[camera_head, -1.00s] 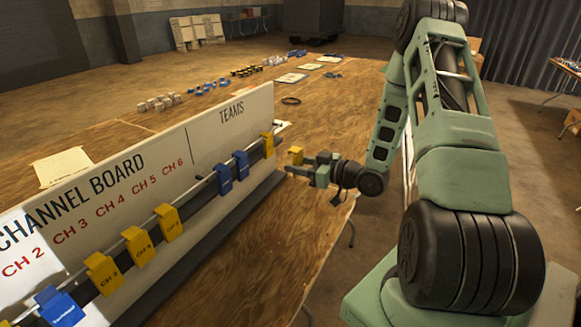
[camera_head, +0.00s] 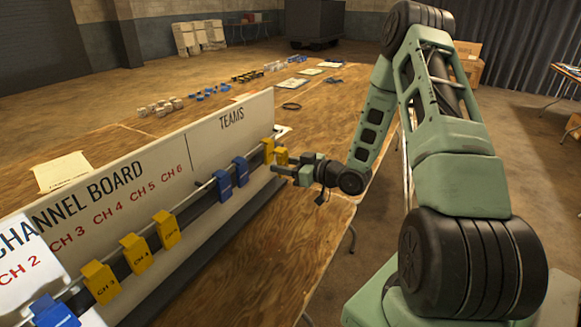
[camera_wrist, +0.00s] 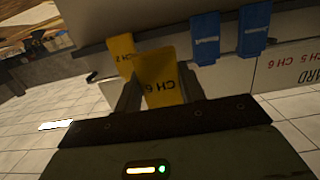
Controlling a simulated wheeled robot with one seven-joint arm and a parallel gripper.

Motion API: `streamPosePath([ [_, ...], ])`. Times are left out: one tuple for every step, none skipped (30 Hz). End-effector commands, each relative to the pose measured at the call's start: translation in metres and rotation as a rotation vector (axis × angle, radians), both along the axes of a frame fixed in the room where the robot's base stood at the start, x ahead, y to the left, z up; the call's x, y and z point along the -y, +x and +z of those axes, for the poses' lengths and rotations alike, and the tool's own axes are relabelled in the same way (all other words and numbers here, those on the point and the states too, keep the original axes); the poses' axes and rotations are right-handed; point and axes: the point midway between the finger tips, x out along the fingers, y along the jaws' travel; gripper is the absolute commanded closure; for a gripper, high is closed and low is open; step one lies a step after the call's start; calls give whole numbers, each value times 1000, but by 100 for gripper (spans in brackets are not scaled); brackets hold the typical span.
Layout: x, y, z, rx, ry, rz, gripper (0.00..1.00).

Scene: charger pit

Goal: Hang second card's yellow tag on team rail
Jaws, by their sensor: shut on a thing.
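My gripper (camera_head: 279,168) is shut on a yellow tag (camera_head: 281,156) at the right end of the channel board (camera_head: 140,170). In the wrist view the held yellow tag (camera_wrist: 160,82) stands between the fingers, with its "CH" lettering upside down and its number hard to read. The team rail (camera_head: 206,184) carries two blue tags (camera_head: 223,185) (camera_head: 241,172) and, at its right end, a hung yellow tag (camera_head: 267,151). That hung tag also shows in the wrist view (camera_wrist: 122,48), just behind and left of the held one. I cannot tell whether the held tag touches the rail.
Yellow tags CH 3 (camera_head: 100,281), CH 4 (camera_head: 135,254) and another (camera_head: 166,229) hang on the left part of the rail, with a blue tag (camera_head: 52,312) further left. Small items lie on the plywood table (camera_head: 235,262) behind the board. The table front is clear.

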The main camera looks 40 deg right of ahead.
Motion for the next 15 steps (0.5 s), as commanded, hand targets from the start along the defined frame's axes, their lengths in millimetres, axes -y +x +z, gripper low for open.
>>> streamPosePath([
  [-1, 3, 0, 1, 0, 1, 81],
  [-2, 5, 0, 1, 0, 1, 81],
  [-3, 8, 0, 1, 1, 2, 81],
  [-4, 10, 0, 1, 1, 2, 81],
  [-5, 11, 0, 1, 1, 2, 81],
  [-5, 14, 0, 0, 0, 1, 81],
  [-6, 16, 0, 0, 0, 1, 81],
  [-7, 18, 0, 1, 0, 1, 81],
  [-8, 20, 0, 1, 1, 1, 81],
  [-9, 22, 0, 1, 1, 2, 81],
  [-9, 24, 0, 1, 1, 2, 81],
  [-10, 26, 0, 1, 1, 2, 81],
  [-11, 28, 0, 1, 1, 2, 81],
  [-11, 30, 0, 1, 1, 1, 81],
  [-12, 33, 0, 0, 1, 1, 81],
])
